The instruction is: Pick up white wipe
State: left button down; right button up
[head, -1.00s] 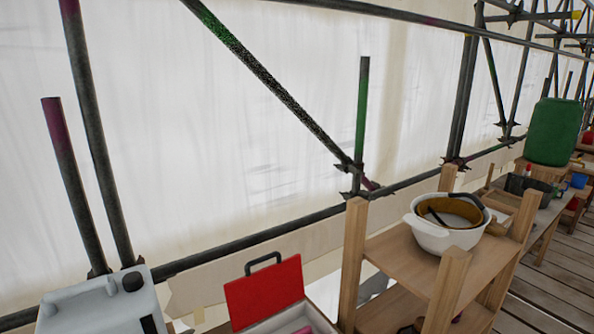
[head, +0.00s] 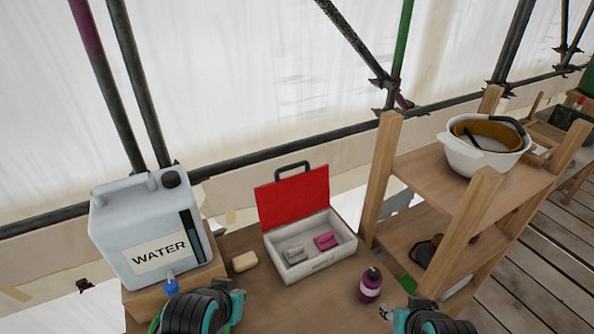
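An open case (head: 318,265) with a white body and a raised red lid (head: 292,199) stands on the wooden table. A small whitish-grey item (head: 294,254), which looks like the white wipe, lies in its left part. A pink item (head: 326,241) lies to its right in the same case. My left gripper (head: 238,304) is low in the head view, in front and to the left of the case. My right gripper (head: 386,313) is at the bottom edge, right of the case. Both are apart from the case, and their fingers are too small and partly hidden to read.
A water canister (head: 150,222) with a blue tap stands at the left. A cream block (head: 244,262) lies between it and the case. A purple bottle (head: 370,285) stands right of the case. A wooden shelf (head: 420,173) carrying a white pot (head: 480,160) rises on the right.

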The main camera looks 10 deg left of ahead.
aim_at(295, 255)
jog(key=i+l, duration=0.1)
jog(key=l, duration=0.2)
jog(key=i+l+z, duration=0.1)
jog(key=l, duration=0.25)
jog(key=i+l, duration=0.15)
jog(key=l, duration=0.15)
jog(key=i+l+z, duration=0.1)
jog(key=l, duration=0.2)
